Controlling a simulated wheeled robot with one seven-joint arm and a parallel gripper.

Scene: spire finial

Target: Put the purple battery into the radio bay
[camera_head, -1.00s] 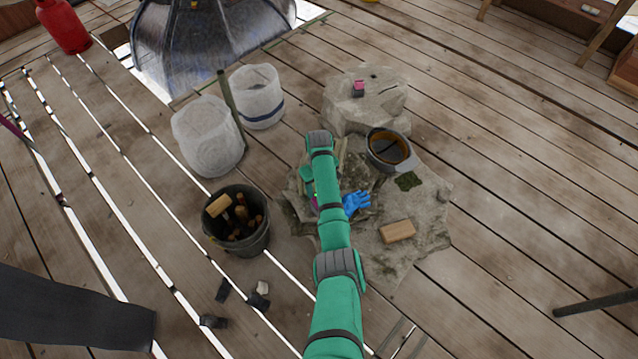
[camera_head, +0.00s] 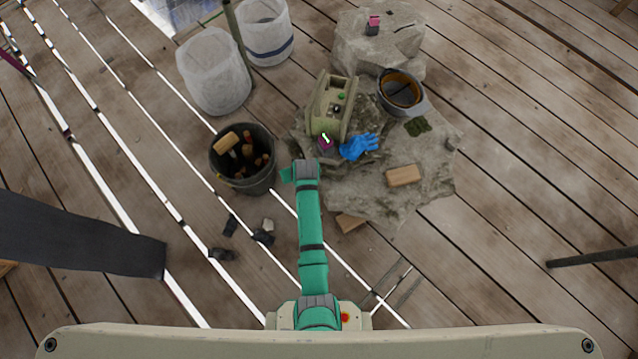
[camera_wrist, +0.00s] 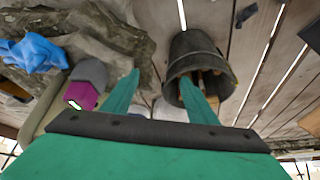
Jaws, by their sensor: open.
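The radio (camera_head: 325,112), a pale olive box with small knobs, stands on the rock slab. A purple block with a grey part, which looks like the purple battery (camera_head: 326,147), is at its near end and bears a bright green mark. In the wrist view the battery (camera_wrist: 84,92) shows its magenta end at left, beside the gripper's left finger and apart from it. I cannot tell whether it sits in the bay or beside the radio. My gripper (camera_head: 287,173) is open and empty, left of the slab and nearer me than the radio; its fingers (camera_wrist: 160,82) are spread.
A blue glove (camera_head: 359,146) lies right of the battery. A dark bucket of tools (camera_head: 243,178) stands left of my gripper. A helmet (camera_head: 402,92), a wooden block (camera_head: 404,176) and a pink-topped dark block (camera_head: 373,26) rest on the rocks. Open floor lies at right.

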